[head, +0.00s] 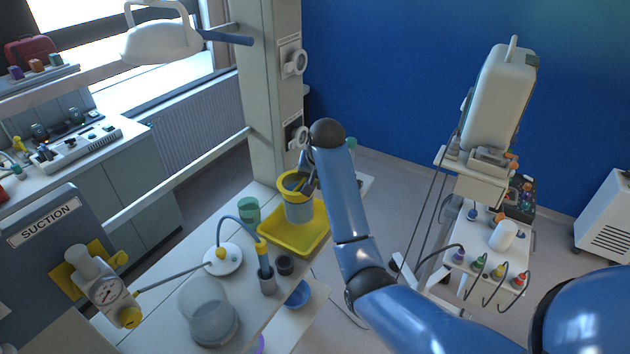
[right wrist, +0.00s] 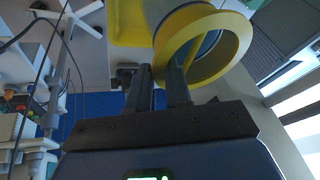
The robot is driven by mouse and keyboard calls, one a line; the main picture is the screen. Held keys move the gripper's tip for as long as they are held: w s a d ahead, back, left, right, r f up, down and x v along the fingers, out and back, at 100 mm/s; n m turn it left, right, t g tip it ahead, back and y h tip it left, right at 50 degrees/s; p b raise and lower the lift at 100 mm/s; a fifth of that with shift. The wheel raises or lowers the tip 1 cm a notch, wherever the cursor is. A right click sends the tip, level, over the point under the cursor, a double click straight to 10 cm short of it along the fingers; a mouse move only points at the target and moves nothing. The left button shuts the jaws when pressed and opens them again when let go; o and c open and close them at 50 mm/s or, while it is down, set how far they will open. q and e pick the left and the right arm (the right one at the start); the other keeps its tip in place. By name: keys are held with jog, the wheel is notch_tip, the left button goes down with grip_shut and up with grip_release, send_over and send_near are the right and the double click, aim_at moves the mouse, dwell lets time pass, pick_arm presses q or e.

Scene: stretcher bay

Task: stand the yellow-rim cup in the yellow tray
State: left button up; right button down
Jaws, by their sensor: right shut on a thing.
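The yellow-rim cup (head: 299,210) is grey-blue with a wide yellow rim and appears upright over the yellow tray (head: 312,242). I cannot tell whether its base touches the tray floor. My right gripper (head: 305,182) comes down from above and is shut on the cup at its rim. In the right wrist view the gripper (right wrist: 162,78) has its fingers at the side of the cup's yellow rim (right wrist: 243,42), one seemingly inside the opening. The yellow tray (right wrist: 128,22) shows behind the cup there. My left gripper is not in view.
A green cup (head: 249,210) stands just left of the tray. In front are a white disc-shaped base (head: 223,260), a grey holder with a yellow-tipped hose (head: 266,278), a dark small cup (head: 285,265) and a clear jar (head: 210,318). A post (head: 270,110) rises behind.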

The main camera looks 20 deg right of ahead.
jog(key=shift+f, duration=0.1)
dwell(0.3)
jog(key=shift+w+f, duration=0.1)
jog(key=shift+f, duration=1.25)
jog(key=shift+a+f+b, duration=0.1)
jog(key=shift+f+b, duration=0.3)
jog(key=shift+f, duration=0.9)
dwell(1.6)
jog(key=shift+c, duration=2.4)
grip_release()
jog(key=shift+f, duration=0.1)
jog(key=shift+r, duration=0.25)
jog(key=v, duration=0.8)
jog(key=shift+p, duration=0.4)
